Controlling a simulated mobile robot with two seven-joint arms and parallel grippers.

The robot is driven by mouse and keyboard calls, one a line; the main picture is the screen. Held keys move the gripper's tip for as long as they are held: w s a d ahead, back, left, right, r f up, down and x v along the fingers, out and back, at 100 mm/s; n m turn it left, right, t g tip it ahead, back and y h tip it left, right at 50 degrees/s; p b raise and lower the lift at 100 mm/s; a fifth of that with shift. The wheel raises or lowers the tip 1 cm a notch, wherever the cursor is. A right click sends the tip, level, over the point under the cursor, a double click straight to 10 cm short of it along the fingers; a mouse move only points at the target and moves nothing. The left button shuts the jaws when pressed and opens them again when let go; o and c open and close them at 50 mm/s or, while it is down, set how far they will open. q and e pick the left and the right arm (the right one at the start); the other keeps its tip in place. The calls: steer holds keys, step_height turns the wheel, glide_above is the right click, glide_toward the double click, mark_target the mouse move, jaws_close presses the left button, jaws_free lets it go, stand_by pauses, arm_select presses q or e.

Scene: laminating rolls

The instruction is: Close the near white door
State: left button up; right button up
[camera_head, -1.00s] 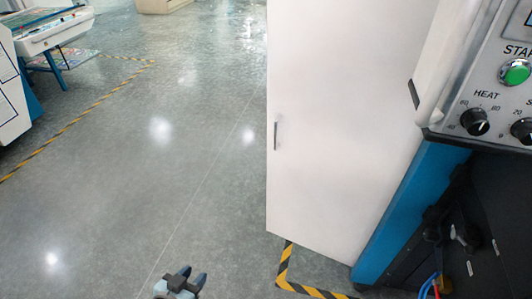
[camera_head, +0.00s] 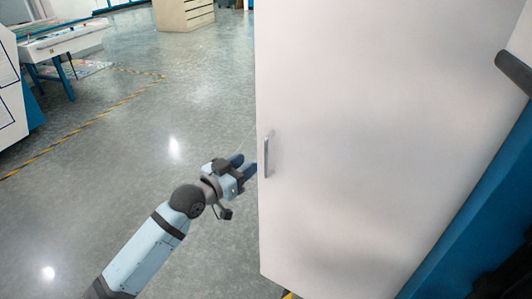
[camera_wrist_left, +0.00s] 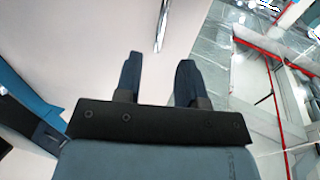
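The near white door (camera_head: 360,150) stands open and fills the right half of the head view, with a slim metal handle (camera_head: 267,155) near its left edge. My left gripper (camera_head: 246,168) is beside that left edge, just left of the handle. In the left wrist view, the two dark fingers (camera_wrist_left: 155,82) are spread apart with nothing between them. The door (camera_wrist_left: 200,20) and its handle (camera_wrist_left: 161,28) lie beyond the fingertips. Whether a finger touches the door is unclear. My right gripper is out of view.
The blue machine frame (camera_head: 475,210) is at the right, with a dark bar (camera_head: 515,72) above it. A white table with blue legs (camera_head: 65,40) and a beige drawer cabinet (camera_head: 183,14) stand far back. The grey floor (camera_head: 130,130) at left is open.

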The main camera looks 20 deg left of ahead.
arm_select(q)
steer(key=x, duration=0.8)
steer(key=shift+w+f, duration=0.15)
steer(key=shift+w, duration=0.05)
jaws_close()
